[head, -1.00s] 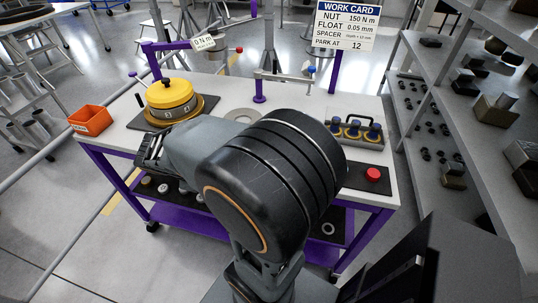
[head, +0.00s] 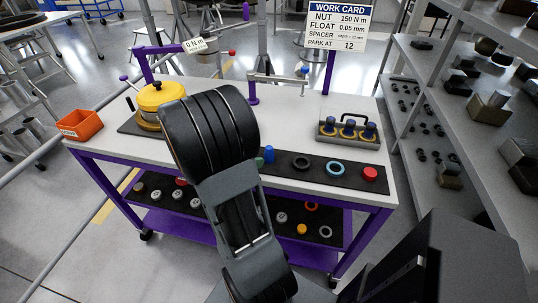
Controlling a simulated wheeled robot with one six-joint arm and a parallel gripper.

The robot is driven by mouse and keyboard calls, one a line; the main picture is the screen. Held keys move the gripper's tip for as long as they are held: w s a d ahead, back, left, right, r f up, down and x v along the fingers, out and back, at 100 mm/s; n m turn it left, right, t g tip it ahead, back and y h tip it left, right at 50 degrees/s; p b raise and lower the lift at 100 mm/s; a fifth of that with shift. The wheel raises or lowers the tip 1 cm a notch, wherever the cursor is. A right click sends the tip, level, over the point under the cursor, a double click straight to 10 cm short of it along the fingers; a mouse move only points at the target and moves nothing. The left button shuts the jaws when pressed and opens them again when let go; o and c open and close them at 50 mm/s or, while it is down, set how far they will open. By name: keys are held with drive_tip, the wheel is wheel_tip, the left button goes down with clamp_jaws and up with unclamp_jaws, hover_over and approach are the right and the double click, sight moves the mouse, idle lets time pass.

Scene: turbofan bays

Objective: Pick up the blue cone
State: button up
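A small blue piece (head: 269,154) stands on the black mat (head: 318,172) along the front of the bench top, just right of my arm. It may be the blue cone, but its shape is too small to tell. My arm stands in the middle of the view and covers part of the mat's left end. My gripper is hidden behind my arm, so its place and state do not show.
A green piece (head: 260,162), black ring (head: 301,163), light-blue ring (head: 335,168) and red piece (head: 370,174) share the mat. A caddy (head: 327,137) holds blue-topped pieces. A yellow housing (head: 150,97) and orange bin (head: 79,124) are left. Shelves (head: 440,95) stand right.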

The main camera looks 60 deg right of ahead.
sight(265, 154)
drive_tip(key=shift+x, duration=2.7)
drive_tip(key=shift+a, duration=0.1)
drive_tip(key=c, duration=1)
drive_tip(key=shift+r, duration=0.1)
